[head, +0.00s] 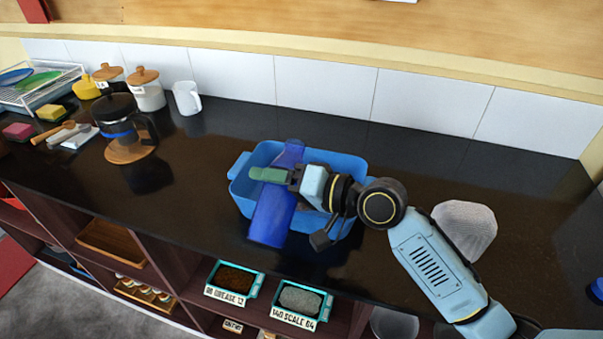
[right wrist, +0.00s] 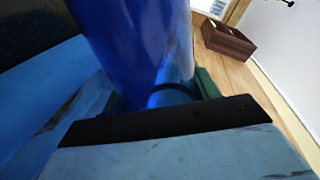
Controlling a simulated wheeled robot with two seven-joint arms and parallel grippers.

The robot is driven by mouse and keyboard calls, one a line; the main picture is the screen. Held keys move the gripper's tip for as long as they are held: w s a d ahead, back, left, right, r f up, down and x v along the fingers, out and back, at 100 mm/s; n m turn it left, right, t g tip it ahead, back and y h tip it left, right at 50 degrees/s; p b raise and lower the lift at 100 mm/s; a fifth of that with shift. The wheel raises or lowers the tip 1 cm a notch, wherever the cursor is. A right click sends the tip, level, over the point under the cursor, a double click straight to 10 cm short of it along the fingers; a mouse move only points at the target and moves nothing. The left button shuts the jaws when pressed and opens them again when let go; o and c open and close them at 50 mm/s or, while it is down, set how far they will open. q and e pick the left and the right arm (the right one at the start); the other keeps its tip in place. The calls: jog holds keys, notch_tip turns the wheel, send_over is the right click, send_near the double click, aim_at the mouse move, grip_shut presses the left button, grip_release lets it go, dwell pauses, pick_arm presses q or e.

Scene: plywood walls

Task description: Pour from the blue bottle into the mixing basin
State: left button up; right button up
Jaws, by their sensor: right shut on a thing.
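The blue bottle (head: 271,219) is held by my right gripper (head: 275,175) over the blue mixing basin (head: 352,166) on the dark counter. The bottle is tilted, with its narrower end up and back over the basin and its wide base toward the counter's front edge. The gripper is shut around the bottle's upper part. In the right wrist view, the bottle (right wrist: 140,40) fills the space between the jaws, and a blue strip at the left looks like the basin (right wrist: 40,100). The basin's contents are mostly hidden by bottle and arm. My left gripper is not in view.
A coffee press (head: 118,118) on a wooden coaster, a white mug (head: 187,98) and lidded jars (head: 147,92) stand to the left. A mesh dome (head: 467,226) sits behind my right forearm. Labelled trays (head: 231,281) are on the shelf below. Counter behind the basin is clear.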

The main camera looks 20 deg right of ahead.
jog(key=shift+s+a+r+m+p, duration=0.15)
jog(key=shift+r+m+p, duration=0.35)
jog(key=shift+m+p, duration=0.3)
dwell(0.8)
jog(key=shift+w+d+f+m+g+p, duration=0.1)
jog(key=shift+w+d+m+g+p, duration=0.3)
jog(key=shift+m+p, duration=0.4)
dwell(0.6)
jog(key=shift+f+m+y+p, duration=0.2)
jog(key=shift+m+y+p, duration=0.2)
jog(key=shift+m+p, duration=0.25)
dwell(2.3)
